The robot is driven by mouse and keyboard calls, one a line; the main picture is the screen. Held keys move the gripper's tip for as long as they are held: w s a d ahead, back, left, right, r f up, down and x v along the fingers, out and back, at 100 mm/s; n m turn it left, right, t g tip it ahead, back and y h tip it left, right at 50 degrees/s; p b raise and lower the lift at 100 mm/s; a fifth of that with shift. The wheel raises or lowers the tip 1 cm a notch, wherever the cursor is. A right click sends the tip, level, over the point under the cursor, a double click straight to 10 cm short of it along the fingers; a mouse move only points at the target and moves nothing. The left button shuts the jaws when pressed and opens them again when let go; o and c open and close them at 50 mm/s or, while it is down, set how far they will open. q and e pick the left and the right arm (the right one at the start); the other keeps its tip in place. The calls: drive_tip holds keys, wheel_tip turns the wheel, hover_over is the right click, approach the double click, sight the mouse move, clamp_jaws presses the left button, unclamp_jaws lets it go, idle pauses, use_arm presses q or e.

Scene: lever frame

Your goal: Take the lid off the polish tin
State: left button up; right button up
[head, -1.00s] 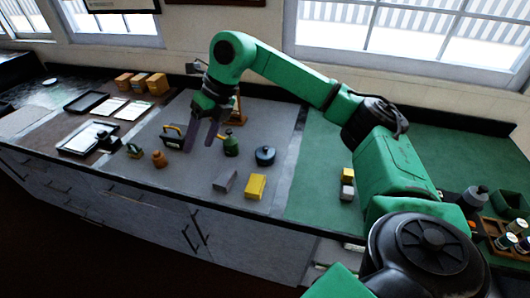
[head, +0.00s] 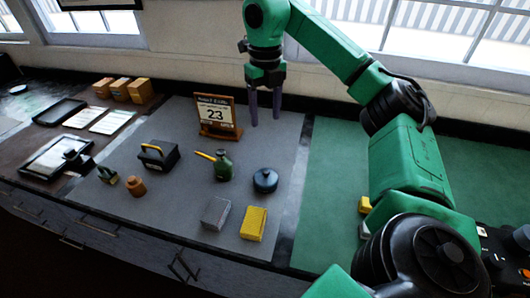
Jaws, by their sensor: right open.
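A dark blue round tin (head: 265,181) with a small knob on top stands on the grey mat, right of centre. It looks like the polish tin with its lid on; the seam cannot be made out. My right gripper (head: 265,120) points down with its two purple fingers apart and nothing between them. In the picture it is above and behind the tin, clear of it. My left gripper is not in view.
A green oil can (head: 222,165) stands left of the tin. A grey block (head: 215,213) and a yellow block (head: 253,223) lie in front. A calendar stand (head: 217,115) is behind, and a black toolbox (head: 158,156) further left. Mat between tin and calendar is clear.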

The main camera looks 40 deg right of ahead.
wheel_tip(320, 180, down, 4)
drive_tip(key=s+b, duration=0.1)
drive_tip(key=b, duration=0.7)
approach(266, 172)
drive_tip(key=shift+a, duration=0.1)
wheel_tip(266, 172, down, 8)
drive_tip(key=p, duration=0.2)
drive_tip(key=shift+s+p, duration=0.15)
drive_tip(key=shift+p, duration=0.2)
drive_tip(key=shift+f, duration=0.25)
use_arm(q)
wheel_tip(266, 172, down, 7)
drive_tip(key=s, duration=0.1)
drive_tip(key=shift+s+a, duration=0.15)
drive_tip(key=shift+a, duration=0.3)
use_arm(e)
clamp_jaws()
